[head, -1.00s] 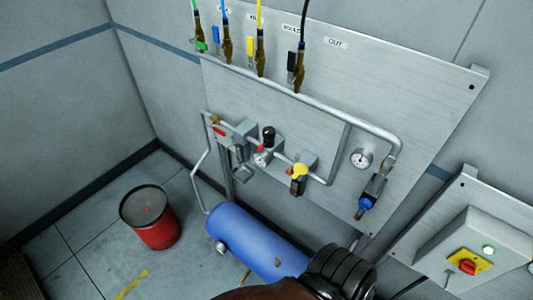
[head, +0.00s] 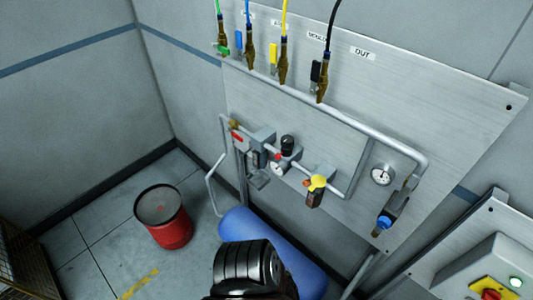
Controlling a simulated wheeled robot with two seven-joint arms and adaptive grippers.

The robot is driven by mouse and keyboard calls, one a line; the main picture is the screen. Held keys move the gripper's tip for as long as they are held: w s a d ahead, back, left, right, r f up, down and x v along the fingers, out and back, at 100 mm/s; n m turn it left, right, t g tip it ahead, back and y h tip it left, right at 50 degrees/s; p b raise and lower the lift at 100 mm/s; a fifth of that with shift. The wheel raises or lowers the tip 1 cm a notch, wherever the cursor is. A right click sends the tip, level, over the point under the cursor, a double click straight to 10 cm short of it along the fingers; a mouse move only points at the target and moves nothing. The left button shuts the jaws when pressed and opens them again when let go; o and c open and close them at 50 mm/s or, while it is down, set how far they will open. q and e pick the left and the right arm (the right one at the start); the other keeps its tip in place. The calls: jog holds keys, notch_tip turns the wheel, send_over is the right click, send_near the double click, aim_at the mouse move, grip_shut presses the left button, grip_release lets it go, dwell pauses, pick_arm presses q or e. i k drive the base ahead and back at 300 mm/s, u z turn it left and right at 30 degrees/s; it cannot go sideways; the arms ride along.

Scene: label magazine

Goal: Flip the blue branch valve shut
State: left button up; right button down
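The blue branch valve (head: 249,62) hangs under the blue hose at the top of the metal panel. Its blue lever (head: 238,40) stands upright beside the valve body, roughly in line with the hose. Neither of my grippers shows in the head view. A black ribbed part, apparently of my own arm, shows at the bottom centre, well below the valve and apart from it.
Neighbouring valves have a green lever (head: 224,51) lying crosswise, and yellow (head: 273,53) and black (head: 315,71) levers upright. Below are a pipe (head: 350,123), regulator parts (head: 287,146), a gauge (head: 382,175), a blue tank (head: 300,258) and a red drum (head: 170,232).

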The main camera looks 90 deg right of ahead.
aim_at(239, 34)
jog(key=u, duration=0.1)
jog(key=i, duration=0.35)
jog(key=z, duration=3.95)
jog(key=i, duration=0.45)
jog(key=u, duration=0.15)
